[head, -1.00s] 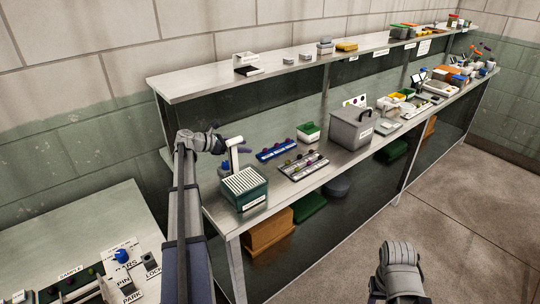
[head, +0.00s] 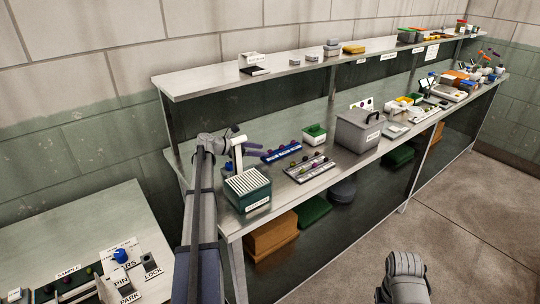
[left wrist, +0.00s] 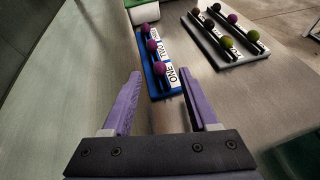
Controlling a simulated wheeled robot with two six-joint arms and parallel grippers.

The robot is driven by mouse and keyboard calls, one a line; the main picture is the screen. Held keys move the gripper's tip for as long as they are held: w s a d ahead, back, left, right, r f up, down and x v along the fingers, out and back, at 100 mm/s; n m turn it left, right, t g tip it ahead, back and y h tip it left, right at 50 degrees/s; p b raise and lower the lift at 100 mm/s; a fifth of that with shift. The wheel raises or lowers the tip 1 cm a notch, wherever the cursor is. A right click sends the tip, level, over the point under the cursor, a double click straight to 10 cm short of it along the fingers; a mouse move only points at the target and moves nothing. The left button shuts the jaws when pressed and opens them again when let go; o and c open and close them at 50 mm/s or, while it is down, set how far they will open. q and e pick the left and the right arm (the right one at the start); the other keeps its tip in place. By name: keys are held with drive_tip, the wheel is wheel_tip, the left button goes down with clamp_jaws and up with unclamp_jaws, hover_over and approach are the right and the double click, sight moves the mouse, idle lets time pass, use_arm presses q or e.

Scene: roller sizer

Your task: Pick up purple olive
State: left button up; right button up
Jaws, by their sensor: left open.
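A blue tray (left wrist: 157,68) holds three purple olives in a row: a far one (left wrist: 145,29), a middle one (left wrist: 151,45) and a near one (left wrist: 159,68). The blue tray also shows on the bench in the head view (head: 281,153). My left gripper (left wrist: 160,92) is open and empty, its purple fingers pointing at the near end of the blue tray without touching an olive. It shows at the left of the tray in the head view (head: 248,143). A grey tray (left wrist: 222,47) beside it holds purple and green olives. My right gripper is out of view.
A green box with a white slatted top (head: 246,188) stands at the bench's near left, by my left arm. A green-and-white box (head: 314,134) and a grey lidded bin (head: 359,131) stand further right. A raised shelf (head: 290,69) runs behind.

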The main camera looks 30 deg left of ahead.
sight(270, 152)
use_arm(q)
drive_tip(key=x, duration=0.3)
drive_tip(key=shift+b, duration=0.35)
drive_tip(key=shift+s, duration=0.1)
drive_tip(key=c, duration=0.9)
